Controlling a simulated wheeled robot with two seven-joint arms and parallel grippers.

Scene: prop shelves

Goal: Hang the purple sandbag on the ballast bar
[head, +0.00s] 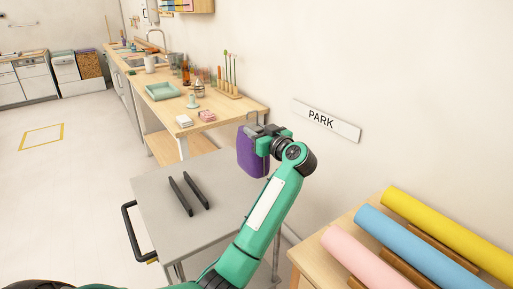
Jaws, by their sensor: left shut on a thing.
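My left gripper (262,131) is shut on the purple sandbag (252,158) at its top. The bag hangs below the jaws, beside the far right edge of a grey cart top. Whether the bag touches the cart cannot be told. The ballast bar cannot be made out for certain; two dark parallel bars (188,194) lie on the grey cart top, left of the bag. My right gripper is not in view.
The grey cart (155,205) has a black handle at its left. A wooden bench (228,118) with bottles and a green tray (163,91) stands behind. Pink, blue and yellow rolls (410,235) lie at the right. A PARK sign (322,120) is on the wall. The floor at left is clear.

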